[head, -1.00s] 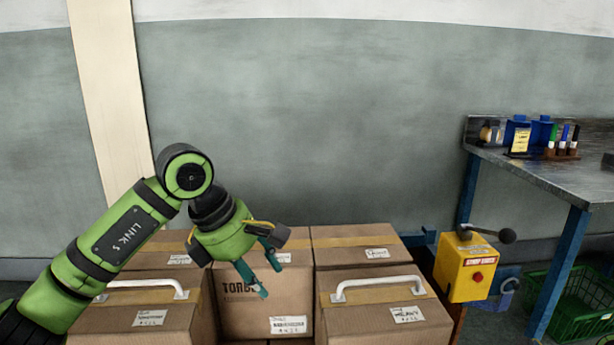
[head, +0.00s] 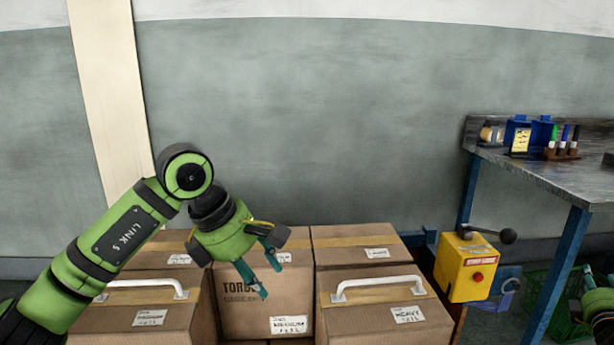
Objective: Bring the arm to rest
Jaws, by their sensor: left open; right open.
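My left gripper (head: 270,279) hangs from the green arm at the left, in front of the stacked cardboard boxes. Its teal fingers are apart, with nothing between them, and point down to the right. I cannot tell how far it is from the box behind it. My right gripper (head: 592,302) shows only in part at the lower right edge, in front of the green crate. It is open; its fingertips are hard to make out and the rest of that arm is out of frame.
Cardboard boxes (head: 390,320), two with white handles (head: 378,284), fill the lower middle. A yellow control box (head: 464,270) with a lever stands to their right. A metal-topped table (head: 560,172) holds blue containers and small bottles. A green crate (head: 545,290) sits below it.

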